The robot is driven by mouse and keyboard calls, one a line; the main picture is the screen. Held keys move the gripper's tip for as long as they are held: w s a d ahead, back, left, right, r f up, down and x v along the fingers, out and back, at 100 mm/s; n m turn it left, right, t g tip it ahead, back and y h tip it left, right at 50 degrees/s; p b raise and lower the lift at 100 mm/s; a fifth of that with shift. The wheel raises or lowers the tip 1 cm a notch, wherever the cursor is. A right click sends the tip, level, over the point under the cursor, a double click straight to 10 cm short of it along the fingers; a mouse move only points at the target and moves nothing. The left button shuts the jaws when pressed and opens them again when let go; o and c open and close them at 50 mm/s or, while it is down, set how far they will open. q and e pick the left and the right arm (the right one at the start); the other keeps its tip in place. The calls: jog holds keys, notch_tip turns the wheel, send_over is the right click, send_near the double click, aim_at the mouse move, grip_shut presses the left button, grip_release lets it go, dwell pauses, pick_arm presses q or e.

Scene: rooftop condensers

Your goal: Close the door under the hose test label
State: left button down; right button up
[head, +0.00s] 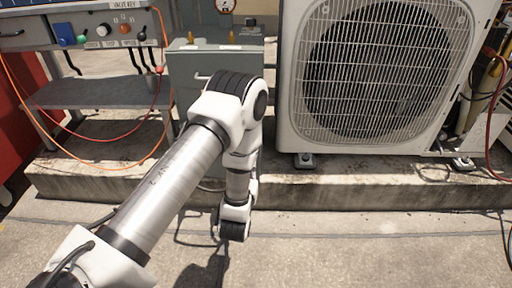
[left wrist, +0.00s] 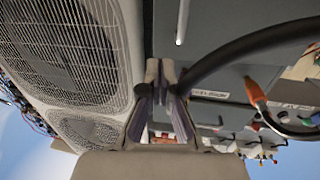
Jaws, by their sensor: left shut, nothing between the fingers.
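A grey cabinet (head: 182,92) stands between the bench and the condenser, with a pale bar handle (head: 202,77) on its front. In the left wrist view its grey front panel (left wrist: 225,28) fills the upper right, with the bar handle (left wrist: 182,22) near the top. A small label plate (left wrist: 208,93) shows there, but I cannot read it. I cannot tell how far any door stands open. My left gripper (left wrist: 167,68) is shut and empty, close to the panel's edge beside the condenser. My arm hides it in the head view. My right gripper is out of view.
A large condenser unit (head: 447,25) stands right of the cabinet on a concrete curb (head: 350,190). A bench with a grey shelf (head: 95,91), coloured knobs and an orange hose (head: 22,101) is at the left. A black hose (left wrist: 255,42) crosses the wrist view. The front floor is clear.

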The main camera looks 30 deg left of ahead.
pick_arm(q)
jog(key=b+x, duration=0.3)
jog(key=x, duration=0.5)
jog(key=shift+w, duration=0.15)
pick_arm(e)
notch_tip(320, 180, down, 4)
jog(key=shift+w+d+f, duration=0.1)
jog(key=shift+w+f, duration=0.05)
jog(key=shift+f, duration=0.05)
pick_arm(q)
jog(key=shift+f, duration=0.1)
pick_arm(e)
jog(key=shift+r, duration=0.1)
pick_arm(q)
jog(key=p+x, duration=0.1)
jog(key=x, duration=0.3)
jog(key=shift+w, duration=0.25)
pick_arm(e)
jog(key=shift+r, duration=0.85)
pick_arm(q)
jog(key=shift+r, duration=0.25)
jog(key=shift+d, duration=0.1)
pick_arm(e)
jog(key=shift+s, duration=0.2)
